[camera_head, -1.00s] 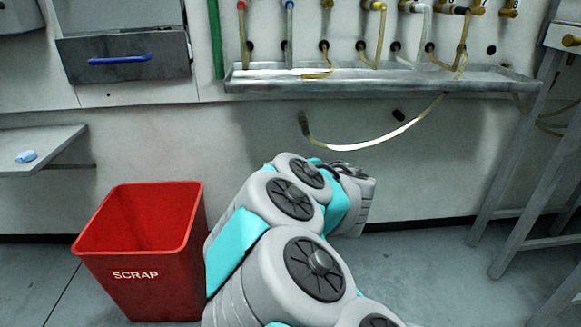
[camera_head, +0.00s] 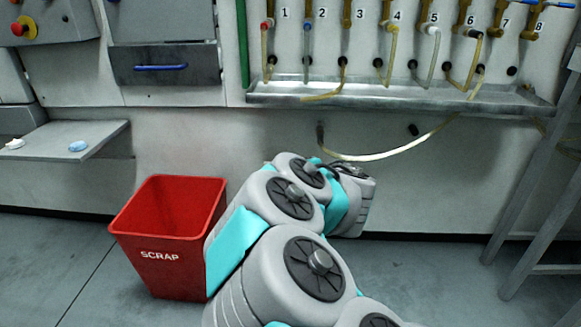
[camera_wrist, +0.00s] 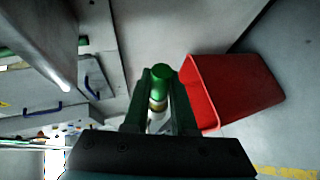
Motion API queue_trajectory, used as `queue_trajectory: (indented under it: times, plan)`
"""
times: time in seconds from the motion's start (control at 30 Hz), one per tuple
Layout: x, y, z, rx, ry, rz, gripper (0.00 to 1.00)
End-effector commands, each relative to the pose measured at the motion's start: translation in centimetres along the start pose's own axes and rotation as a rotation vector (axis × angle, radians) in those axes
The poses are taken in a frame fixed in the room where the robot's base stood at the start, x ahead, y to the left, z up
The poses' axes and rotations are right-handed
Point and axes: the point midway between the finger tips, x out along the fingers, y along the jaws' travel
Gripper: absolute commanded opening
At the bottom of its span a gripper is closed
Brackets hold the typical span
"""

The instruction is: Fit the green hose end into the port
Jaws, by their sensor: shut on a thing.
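In the wrist view my gripper (camera_wrist: 160,100) is shut on the green hose end (camera_wrist: 161,74), a short green cylinder with a brass-coloured band below it. It sits between the two dark green fingers, and the rest of its hose is hidden. In the head view my arm covers the lower middle, and my gripper and the green end do not show. A row of brass valve ports (camera_head: 347,14), numbered 1 to 8, runs along the wall at the top. Several carry hoses; ports 7 and 8 (camera_head: 529,26) show none. I cannot tell which port is meant.
A metal trough (camera_head: 400,98) runs below the ports. A pale loose hose (camera_head: 385,155) hangs under it. A red scrap bin (camera_head: 165,245) stands left of my arm and also shows in the wrist view (camera_wrist: 235,90). A metal frame (camera_head: 535,170) stands at right; a shelf (camera_head: 65,140) is at left.

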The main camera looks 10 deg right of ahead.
Motion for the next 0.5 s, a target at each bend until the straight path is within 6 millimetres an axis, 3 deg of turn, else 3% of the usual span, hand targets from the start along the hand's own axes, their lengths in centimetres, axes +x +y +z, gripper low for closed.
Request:
queue_trajectory:
  times: [0.03,0.2,0.5]
  plan:
    - [-0.4,1.4,-0.2,0.0,0.0,0.001,0.0]
    - [-1.1,3.8,-0.5,0.0,0.0,0.001,0.0]
    - [-1.9,6.3,-0.8,-0.001,-0.001,0.0,0.0]
